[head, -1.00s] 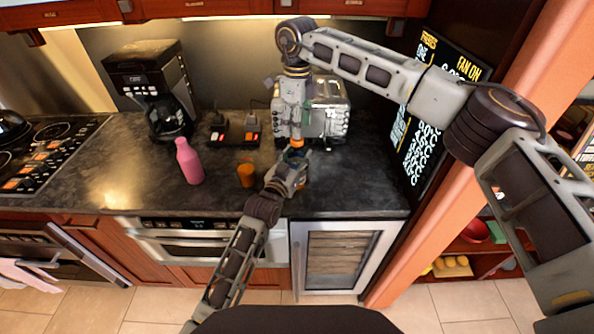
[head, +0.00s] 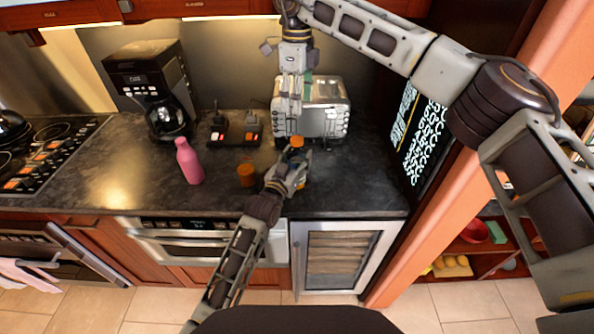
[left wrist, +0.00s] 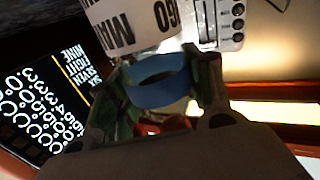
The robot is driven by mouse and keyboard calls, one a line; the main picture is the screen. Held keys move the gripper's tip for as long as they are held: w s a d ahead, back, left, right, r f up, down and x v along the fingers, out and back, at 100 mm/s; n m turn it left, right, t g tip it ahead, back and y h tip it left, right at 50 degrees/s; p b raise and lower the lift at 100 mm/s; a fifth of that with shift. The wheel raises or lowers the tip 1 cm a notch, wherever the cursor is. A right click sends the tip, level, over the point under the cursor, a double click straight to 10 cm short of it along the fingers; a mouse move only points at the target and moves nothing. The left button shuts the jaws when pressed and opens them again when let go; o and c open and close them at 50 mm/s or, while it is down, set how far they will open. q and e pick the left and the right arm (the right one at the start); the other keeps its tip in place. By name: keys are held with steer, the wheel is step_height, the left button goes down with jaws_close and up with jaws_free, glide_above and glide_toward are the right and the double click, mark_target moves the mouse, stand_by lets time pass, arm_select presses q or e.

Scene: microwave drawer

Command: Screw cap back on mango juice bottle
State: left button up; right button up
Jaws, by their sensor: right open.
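The mango juice bottle is mostly hidden behind my left gripper (head: 296,168) in the head view. Its white label with black letters (left wrist: 140,25) shows in the left wrist view, with a blue band (left wrist: 162,82) at the neck between the fingers. My left gripper is shut on the bottle there. The orange cap (head: 297,142) sits at the top of the bottle; how tightly it is seated I cannot tell. My right gripper (head: 289,128) is open, pointing down just above and behind the cap, apart or nearly so.
A pink bottle (head: 189,162) and a small orange cup (head: 247,175) stand on the dark counter (head: 110,180) to the left. A toaster (head: 325,105) is behind the grippers. A coffee maker (head: 153,90) stands at the back left. The right counter is mostly clear.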

arm_select(q)
steer(key=o, duration=0.5)
steer(key=shift+s+a, duration=0.1)
steer(key=shift+v, duration=5.85)
steer(key=shift+f, duration=0.1)
